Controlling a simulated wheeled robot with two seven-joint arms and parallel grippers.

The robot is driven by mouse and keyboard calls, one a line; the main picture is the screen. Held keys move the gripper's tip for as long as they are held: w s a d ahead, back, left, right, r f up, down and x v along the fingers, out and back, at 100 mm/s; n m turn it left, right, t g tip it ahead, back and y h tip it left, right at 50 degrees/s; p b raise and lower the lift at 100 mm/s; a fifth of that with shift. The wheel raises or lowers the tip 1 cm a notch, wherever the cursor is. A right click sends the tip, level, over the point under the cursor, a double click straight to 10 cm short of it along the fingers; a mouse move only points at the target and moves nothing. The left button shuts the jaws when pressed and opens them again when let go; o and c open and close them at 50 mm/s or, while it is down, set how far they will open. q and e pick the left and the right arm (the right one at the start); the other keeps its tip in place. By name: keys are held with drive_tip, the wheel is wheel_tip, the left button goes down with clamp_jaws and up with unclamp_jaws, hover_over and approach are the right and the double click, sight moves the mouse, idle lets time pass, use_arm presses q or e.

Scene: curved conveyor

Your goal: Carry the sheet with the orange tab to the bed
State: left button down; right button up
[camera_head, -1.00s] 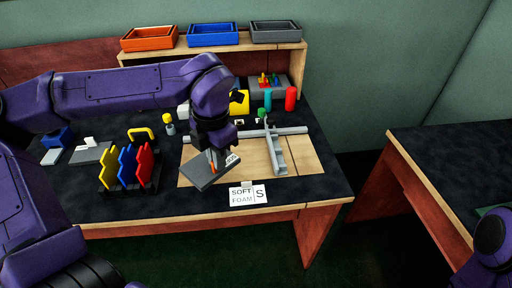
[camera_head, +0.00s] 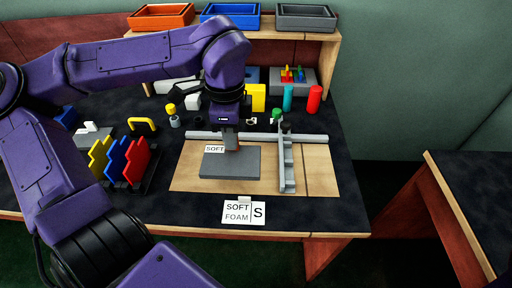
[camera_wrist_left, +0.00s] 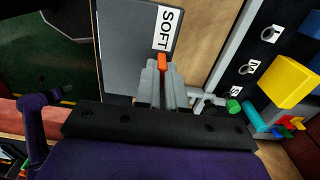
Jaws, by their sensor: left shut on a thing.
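The grey sheet (camera_head: 230,163) carries a white label reading SOFT. Its orange tab (camera_wrist_left: 162,61) shows in the wrist view beside that label. My left gripper (camera_head: 231,143) is shut on the tab at the sheet's far edge, and its fingers also show in the wrist view (camera_wrist_left: 163,78). The bed (camera_head: 312,172) is a wooden board with a grey rail along its back and a grey crossbar at right. The sheet is level over the board's left part, left of the crossbar and in front of the rail; I cannot tell whether it touches the wood. My right gripper is out of view.
A SOFT FOAM S card (camera_head: 243,213) stands at the bed's front edge. Yellow, blue and red upright pieces (camera_head: 135,162) stand at left. Teal (camera_head: 288,98) and red (camera_head: 314,99) cylinders stand behind the rail. Three trays (camera_head: 231,16) sit on the back shelf.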

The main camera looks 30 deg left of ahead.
use_arm(q)
drive_tip(key=w+f, duration=0.2)
drive_tip(key=w, duration=0.1)
drive_tip(key=w+f, duration=0.5)
drive_tip(key=shift+w+a, duration=0.2)
drive_tip(key=shift+w, duration=0.1)
drive_tip(key=f, duration=0.4)
drive_tip(key=shift+w, duration=0.35)
drive_tip(key=c, duration=1.1)
unclamp_jaws()
drive_tip(key=shift+c, duration=0.2)
drive_tip(key=shift+r, duration=0.1)
wheel_tip(320, 180, up, 12)
drive_tip(key=shift+p, duration=0.35)
